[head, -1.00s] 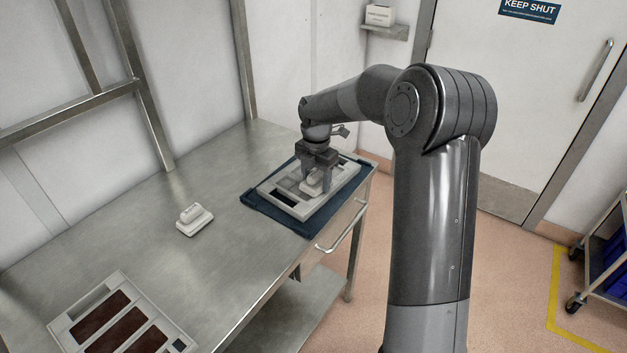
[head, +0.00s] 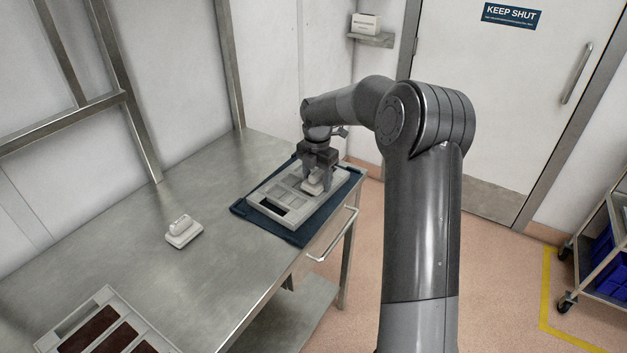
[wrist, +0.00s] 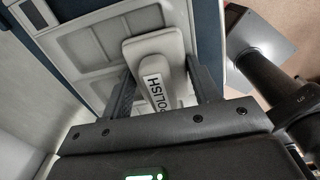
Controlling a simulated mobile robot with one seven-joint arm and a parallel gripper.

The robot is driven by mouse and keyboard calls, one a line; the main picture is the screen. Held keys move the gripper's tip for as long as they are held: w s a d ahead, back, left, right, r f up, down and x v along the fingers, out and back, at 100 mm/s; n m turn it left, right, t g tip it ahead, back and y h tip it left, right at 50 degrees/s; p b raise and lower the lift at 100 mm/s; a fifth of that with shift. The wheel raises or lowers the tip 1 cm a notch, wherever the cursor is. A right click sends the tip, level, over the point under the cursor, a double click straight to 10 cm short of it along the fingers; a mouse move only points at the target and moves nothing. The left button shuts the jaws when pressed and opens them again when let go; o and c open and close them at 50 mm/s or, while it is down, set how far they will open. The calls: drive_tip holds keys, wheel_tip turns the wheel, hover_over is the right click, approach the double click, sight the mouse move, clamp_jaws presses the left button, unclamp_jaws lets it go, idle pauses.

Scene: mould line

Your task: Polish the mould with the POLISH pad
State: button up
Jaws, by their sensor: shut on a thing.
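The mould (head: 258,197) is a light grey tray with shallow cells, lying on a dark blue mat (head: 300,240) near the bench's far right end. One cell at its near left end looks black; the others in view look grey. My gripper (head: 317,184) is over the mould's right part, pointing down. It is shut on the POLISH pad (head: 312,187), a pale block with a grip. In the wrist view the pad's label reads POLISH (wrist: 155,93), between the two fingers, over the mould's cells (wrist: 95,45). Whether its underside touches the mould is hidden.
A second pale pad (head: 184,233) stands alone on the steel bench (head: 215,290). A grey tray with dark brown cells (head: 95,332) lies at the front left. The bench between them is clear. A trolley (head: 595,260) with blue crates stands at the right.

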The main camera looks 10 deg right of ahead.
drive_tip(key=shift+w+d, duration=1.15)
drive_tip(key=shift+d, duration=0.3)
drive_tip(key=shift+a+r, duration=0.1)
drive_tip(key=shift+r, duration=3.95)
